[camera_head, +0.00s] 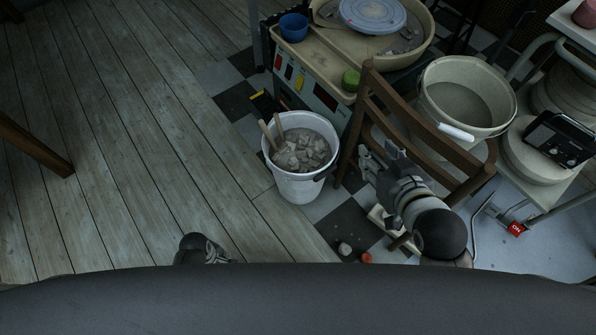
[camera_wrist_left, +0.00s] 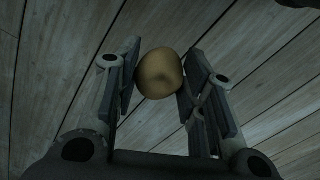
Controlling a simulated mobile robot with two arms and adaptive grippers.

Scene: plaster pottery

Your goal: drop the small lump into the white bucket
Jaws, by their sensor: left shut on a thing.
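The small lump (camera_wrist_left: 160,74), rounded and tan, is held between the two fingers of my left gripper (camera_wrist_left: 158,80) in the left wrist view, above the plank floor. In the head view only part of my left arm's end shows at the bottom, left of the bucket; its fingers and the lump cannot be made out there. The white bucket (camera_head: 297,188) stands upright on the floor, filled with grey chunks (camera_head: 301,152) and two wooden sticks. My right gripper (camera_head: 376,153) is right of the bucket, by the wooden chair, with its fingers apart and nothing seen between them.
A wooden chair (camera_head: 366,100) carries a large cream bucket (camera_head: 431,110). A pottery wheel (camera_head: 428,38) with a blue cup (camera_head: 293,27) stands behind the white bucket. Bare planks are left.

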